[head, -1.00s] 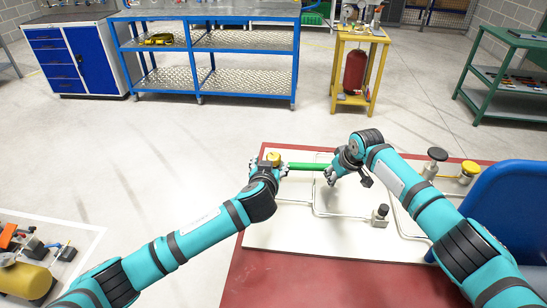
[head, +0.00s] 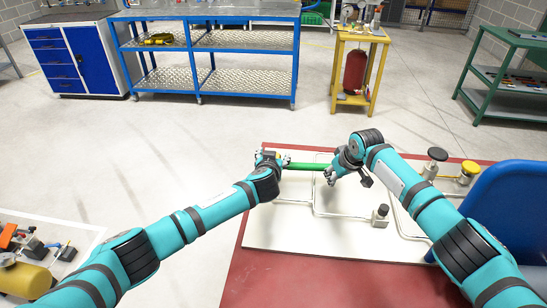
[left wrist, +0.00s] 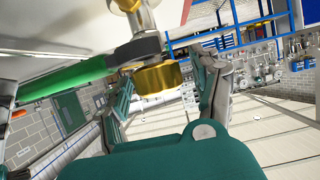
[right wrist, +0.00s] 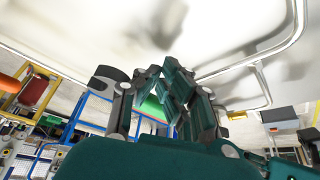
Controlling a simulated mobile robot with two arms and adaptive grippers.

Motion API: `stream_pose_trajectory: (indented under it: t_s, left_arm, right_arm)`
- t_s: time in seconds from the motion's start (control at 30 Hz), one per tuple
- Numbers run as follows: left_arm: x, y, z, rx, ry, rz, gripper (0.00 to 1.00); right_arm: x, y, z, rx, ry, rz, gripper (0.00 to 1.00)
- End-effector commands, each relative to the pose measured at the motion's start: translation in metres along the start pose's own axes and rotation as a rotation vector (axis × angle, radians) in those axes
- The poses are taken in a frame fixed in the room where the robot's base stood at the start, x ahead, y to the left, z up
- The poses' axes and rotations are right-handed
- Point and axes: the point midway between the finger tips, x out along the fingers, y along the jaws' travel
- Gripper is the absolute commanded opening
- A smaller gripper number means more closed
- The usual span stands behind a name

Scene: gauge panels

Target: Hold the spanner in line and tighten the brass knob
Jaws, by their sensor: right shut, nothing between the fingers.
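The green-handled spanner (head: 305,166) lies level over the white panel (head: 290,225), between my two grippers in the head view. In the left wrist view its green handle (left wrist: 68,80) runs to a metal head around the fitting just above the brass knob (left wrist: 157,78). My left gripper (left wrist: 165,100) is open, with its fingers on either side of the knob and gaps visible. In the head view the left gripper (head: 268,158) mostly hides the knob. My right gripper (head: 331,174) is shut and empty by the spanner's right end; I cannot tell if they touch.
Thin pipes, a black-topped fitting (head: 380,215) and a yellow knob (head: 470,168) are on the panel's right side. A blue chair-like shape (head: 510,210) stands at the right. A tray with a yellow cylinder (head: 25,280) is at the lower left.

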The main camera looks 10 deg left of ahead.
Motion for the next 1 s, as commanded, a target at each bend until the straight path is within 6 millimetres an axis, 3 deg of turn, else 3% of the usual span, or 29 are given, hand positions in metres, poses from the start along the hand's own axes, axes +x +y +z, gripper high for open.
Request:
stream_pose_trajectory:
  t_s: [0.07, 0.4, 1.0]
  left_arm:
    - [-0.0001, 0.0000, 0.0001, 0.000, 0.000, 0.000, 0.53]
    - [-0.0002, -0.0001, 0.0001, 0.000, 0.000, 0.000, 0.09]
    - [-0.0005, 0.0007, 0.0008, 0.103, 0.000, 0.254, 0.09]
  right_arm:
    - [0.0000, -0.0001, 0.0000, 0.000, 0.000, 0.000, 0.00]
    - [0.0000, -0.0001, 0.0000, 0.000, 0.000, 0.000, 0.00]
    - [-0.0001, 0.0000, -0.0003, 0.000, 0.001, 0.000, 0.00]
